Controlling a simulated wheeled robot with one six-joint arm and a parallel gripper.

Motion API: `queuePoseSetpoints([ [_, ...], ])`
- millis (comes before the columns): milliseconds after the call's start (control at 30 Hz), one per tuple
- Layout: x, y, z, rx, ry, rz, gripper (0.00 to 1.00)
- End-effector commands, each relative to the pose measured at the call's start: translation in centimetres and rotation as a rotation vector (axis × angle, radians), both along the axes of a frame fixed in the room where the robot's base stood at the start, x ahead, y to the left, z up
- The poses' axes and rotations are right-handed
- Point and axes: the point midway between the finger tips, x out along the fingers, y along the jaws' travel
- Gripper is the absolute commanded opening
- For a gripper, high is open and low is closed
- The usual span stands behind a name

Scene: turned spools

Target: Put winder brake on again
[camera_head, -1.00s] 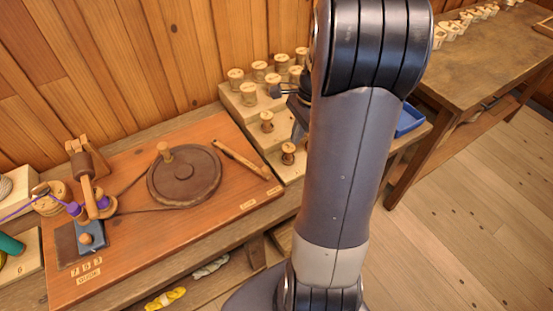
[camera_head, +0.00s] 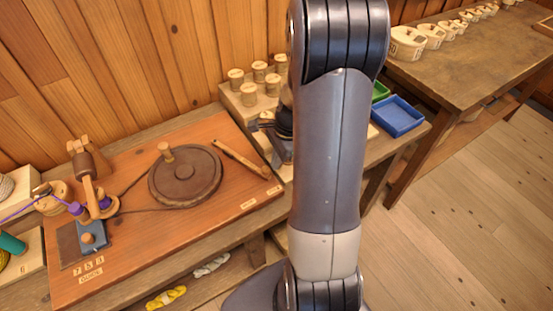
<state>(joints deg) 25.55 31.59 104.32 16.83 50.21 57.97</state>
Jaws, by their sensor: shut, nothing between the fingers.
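The winder board (camera_head: 150,235) lies on the bench at left and bears a dark round wheel (camera_head: 195,185) with a wooden knob. A long thin wooden lever (camera_head: 240,158), which looks like the brake, lies to the right of the wheel, apart from its rim. Its near end points at the right one of two small labels (camera_head: 274,190); their words are too small to read. My gripper (camera_head: 281,158) is shut and empty just right of the lever's near end, partly hidden by my arm. I cannot tell whether it touches the lever.
Several spools (camera_head: 248,94) stand on a stepped pale rack (camera_head: 232,98) behind my gripper. A blue tray (camera_head: 397,117) and a green tray (camera_head: 380,91) are right of my arm. The spool winder (camera_head: 88,180) with purple thread is at the board's left.

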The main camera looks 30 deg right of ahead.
Motion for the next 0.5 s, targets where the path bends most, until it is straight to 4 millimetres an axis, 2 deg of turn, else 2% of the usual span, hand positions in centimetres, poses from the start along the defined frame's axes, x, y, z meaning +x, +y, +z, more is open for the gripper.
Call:
queuePoseSetpoints([
  [133, -0.1, 0.2, 0.0, 0.000, 0.000, -0.006, 0.00],
  [233, -0.5, 1.2, 0.1, 0.001, 0.001, -0.044, 0.00],
  [500, -2.4, 6.2, 0.2, 0.000, 0.003, -0.251, 0.00],
])
